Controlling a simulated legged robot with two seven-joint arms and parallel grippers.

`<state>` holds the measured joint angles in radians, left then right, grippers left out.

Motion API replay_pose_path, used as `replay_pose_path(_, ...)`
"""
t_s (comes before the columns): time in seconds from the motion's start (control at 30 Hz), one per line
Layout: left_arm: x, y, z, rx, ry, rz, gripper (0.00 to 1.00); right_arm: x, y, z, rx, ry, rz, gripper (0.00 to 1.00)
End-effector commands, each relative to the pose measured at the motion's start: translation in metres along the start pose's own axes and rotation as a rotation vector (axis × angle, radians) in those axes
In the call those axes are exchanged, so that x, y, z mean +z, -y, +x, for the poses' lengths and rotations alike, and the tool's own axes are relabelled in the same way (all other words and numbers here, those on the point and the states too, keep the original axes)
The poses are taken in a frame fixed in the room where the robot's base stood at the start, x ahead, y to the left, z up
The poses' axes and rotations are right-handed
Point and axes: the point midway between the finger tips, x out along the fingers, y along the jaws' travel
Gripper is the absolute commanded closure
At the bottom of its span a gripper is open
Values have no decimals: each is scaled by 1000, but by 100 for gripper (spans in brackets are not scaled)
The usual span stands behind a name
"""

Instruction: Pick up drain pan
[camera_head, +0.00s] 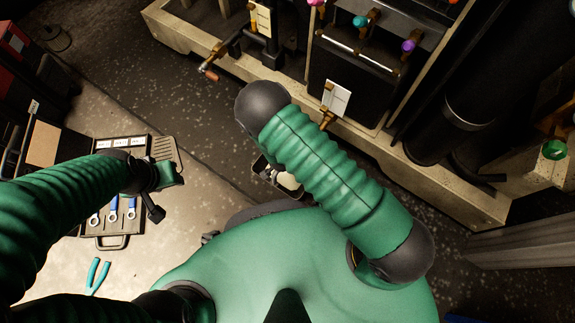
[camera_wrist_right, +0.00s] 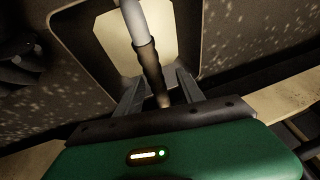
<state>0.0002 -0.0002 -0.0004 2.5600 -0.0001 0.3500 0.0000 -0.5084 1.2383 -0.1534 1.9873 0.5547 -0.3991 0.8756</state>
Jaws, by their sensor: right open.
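The drain pan (camera_head: 263,170) is a dark-rimmed tray with a pale inside, on the floor and partly hidden under my right arm in the head view. In the right wrist view the pan (camera_wrist_right: 188,60) lies beyond my right gripper (camera_wrist_right: 157,85), its pale inside showing. The right gripper's two fingers are apart. A rod (camera_wrist_right: 147,55), light grey above and brown below, runs between them; I cannot tell whether it belongs to the pan or whether the fingers touch it. My left gripper (camera_head: 158,190) is over the tool case at the left; its fingers are unclear.
The compressor's pale base frame (camera_head: 420,185) runs along the right, with a valve and a white tag (camera_head: 336,98) above it. Speckled floor (camera_head: 130,75) is clear at the upper left.

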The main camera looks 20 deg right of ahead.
Motion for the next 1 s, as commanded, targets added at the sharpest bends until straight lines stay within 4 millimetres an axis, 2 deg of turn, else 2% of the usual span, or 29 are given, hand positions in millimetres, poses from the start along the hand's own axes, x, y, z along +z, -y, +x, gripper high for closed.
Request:
replay_pose_path(0.53, 0, 0, 0, 0, 0, 1, 59, 1, -2, 5, 0, 1, 2, 55)
replay_pose_path(0.87, 0, 0, 0, 0, 0, 1, 59, 1, -2, 5, 0, 1, 2, 97)
replay_pose_path(0.9, 0, 0, 0, 0, 0, 1, 59, 1, -2, 5, 1, 1, 2, 100)
replay_pose_path(1.0, 0, 0, 0, 0, 0, 1, 59, 1, -2, 5, 1, 1, 2, 100)
